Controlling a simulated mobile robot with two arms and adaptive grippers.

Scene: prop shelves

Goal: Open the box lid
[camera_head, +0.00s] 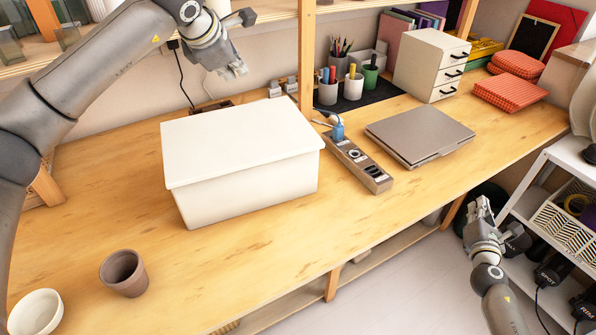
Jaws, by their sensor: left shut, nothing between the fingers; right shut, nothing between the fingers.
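A white box (250,195) stands on the wooden table left of the middle. Its white lid (243,138) lies flat on top and covers it, with the rim overhanging the front wall. My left gripper (237,72) is in the air above and behind the lid, apart from it, with its fingers shut and empty. My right gripper (481,208) is off the table's front edge at the lower right, over the floor, far from the box, shut and empty. The inside of the box is hidden.
A power strip (358,164) and a closed laptop (419,133) lie right of the box. A brown cup (123,272) and a white bowl (36,312) stand at the front left. A wooden post (307,55) rises behind the box.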

